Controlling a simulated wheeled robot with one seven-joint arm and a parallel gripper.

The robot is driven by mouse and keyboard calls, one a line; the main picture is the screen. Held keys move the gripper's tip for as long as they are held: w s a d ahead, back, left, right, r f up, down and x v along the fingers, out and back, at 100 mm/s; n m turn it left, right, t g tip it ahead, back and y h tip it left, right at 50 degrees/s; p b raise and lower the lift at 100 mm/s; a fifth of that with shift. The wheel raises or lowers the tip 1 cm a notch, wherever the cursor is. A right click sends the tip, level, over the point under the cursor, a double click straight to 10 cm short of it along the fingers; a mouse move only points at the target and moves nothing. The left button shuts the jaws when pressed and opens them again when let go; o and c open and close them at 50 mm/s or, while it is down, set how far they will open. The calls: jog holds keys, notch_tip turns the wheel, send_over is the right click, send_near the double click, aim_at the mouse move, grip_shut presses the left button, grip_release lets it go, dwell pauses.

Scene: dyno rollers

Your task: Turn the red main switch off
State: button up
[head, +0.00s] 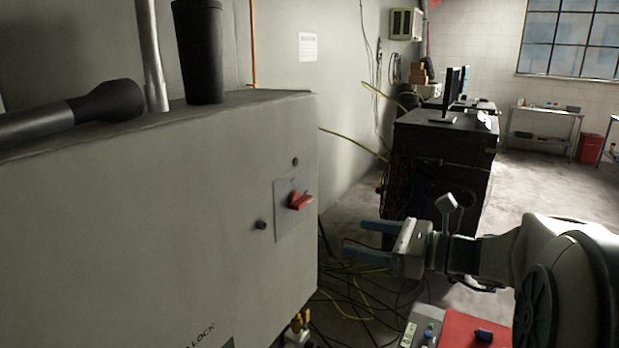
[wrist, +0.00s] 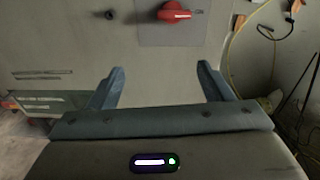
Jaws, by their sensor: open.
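The red main switch (head: 300,201) is a red rotary handle on a grey plate (head: 288,228) on the side of a large grey cabinet (head: 150,220). In the head view its handle lies roughly sideways, slightly tilted. In the wrist view the red switch (wrist: 175,13) shows at the top, ahead of and above the fingers. My gripper (head: 362,239) is to the right of the switch and a little lower, apart from it, with its blue fingers pointing left toward the cabinet. In the wrist view my gripper (wrist: 161,83) is open, with nothing between the fingers.
Loose cables (head: 345,285) cover the floor below my gripper. A dark desk with monitors (head: 440,150) stands behind. A red and grey control box (head: 455,330) is at the bottom.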

aim_at(307, 202)
jog(key=shift+m+t, duration=0.6)
jog(key=w+a+r+p, duration=0.1)
jog(key=w+a, duration=0.2)
jog(key=w+a+r+p, duration=0.1)
jog(key=w+a, duration=0.1)
jog(key=a, duration=0.1)
jog(key=w+a+r+p, duration=0.1)
jog(key=w+a+p, duration=0.1)
jog(key=w+a, duration=0.1)
jog(key=shift+w+a+r, duration=0.1)
jog(key=shift+w+a, duration=0.25)
jog(key=shift+a, duration=0.2)
jog(key=shift+c, duration=0.3)
jog(key=c, duration=0.9)
